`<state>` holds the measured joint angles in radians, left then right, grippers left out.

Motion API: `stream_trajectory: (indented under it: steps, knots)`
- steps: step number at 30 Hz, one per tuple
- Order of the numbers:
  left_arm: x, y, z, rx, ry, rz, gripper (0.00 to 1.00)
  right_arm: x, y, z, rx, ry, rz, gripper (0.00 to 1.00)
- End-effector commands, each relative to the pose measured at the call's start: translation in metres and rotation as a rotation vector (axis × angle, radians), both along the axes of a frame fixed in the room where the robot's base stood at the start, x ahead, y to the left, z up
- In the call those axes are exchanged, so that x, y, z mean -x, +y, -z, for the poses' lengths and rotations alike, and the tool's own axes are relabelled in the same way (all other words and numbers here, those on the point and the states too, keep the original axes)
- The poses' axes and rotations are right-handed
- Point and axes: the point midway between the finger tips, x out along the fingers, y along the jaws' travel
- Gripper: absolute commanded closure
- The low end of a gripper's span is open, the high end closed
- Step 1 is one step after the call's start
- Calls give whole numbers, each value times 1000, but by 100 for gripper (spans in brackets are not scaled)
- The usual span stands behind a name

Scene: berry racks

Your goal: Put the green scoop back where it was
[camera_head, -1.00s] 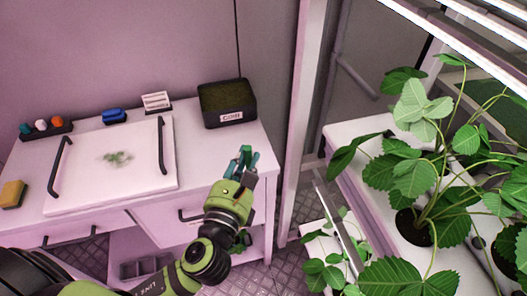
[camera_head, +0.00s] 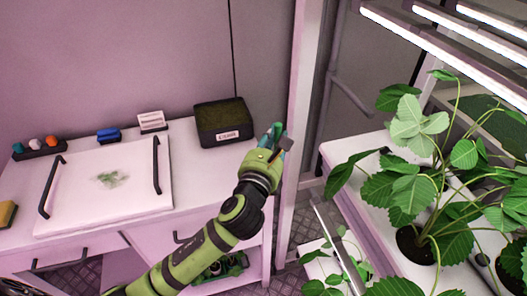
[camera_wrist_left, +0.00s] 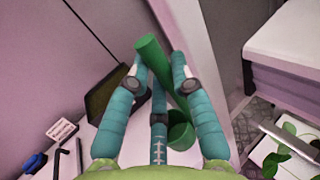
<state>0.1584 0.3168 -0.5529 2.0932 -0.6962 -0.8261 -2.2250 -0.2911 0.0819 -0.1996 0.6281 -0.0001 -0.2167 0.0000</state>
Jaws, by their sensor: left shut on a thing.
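My left gripper (camera_head: 270,138) is raised near the right end of the white counter (camera_head: 190,205), just right of the dark box. In the left wrist view its teal fingers (camera_wrist_left: 160,85) are closed around the green scoop (camera_wrist_left: 150,50). The scoop's round handle end points up and away between the fingers, and its cup (camera_wrist_left: 181,130) sits low between the middle and right fingers. In the head view the scoop is mostly hidden by the gripper. My right gripper is not in view.
A dark box with a white label (camera_head: 222,124) stands at the counter's back right. A white tray with black handles (camera_head: 95,205) lies left of it. A white post (camera_head: 296,140) rises just right of my gripper. Leafy plants (camera_head: 415,190) fill the rack at right.

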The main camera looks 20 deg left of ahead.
Motion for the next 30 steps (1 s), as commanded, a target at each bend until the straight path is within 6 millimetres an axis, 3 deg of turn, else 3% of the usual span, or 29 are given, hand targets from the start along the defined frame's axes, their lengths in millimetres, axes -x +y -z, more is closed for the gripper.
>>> stream_trajectory:
  steps: [6, 16, 29, 30]
  knots:
    - [-8, 26, 16, 0, 0, 0, 100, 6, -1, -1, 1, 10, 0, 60]
    - [-9, 28, 56, 3, 2, 0, 100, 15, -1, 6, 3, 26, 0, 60]
    - [-9, 27, 62, 0, -1, 1, 100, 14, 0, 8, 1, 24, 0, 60]
    - [-9, 27, 61, 0, -1, 1, 61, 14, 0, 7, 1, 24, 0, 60]
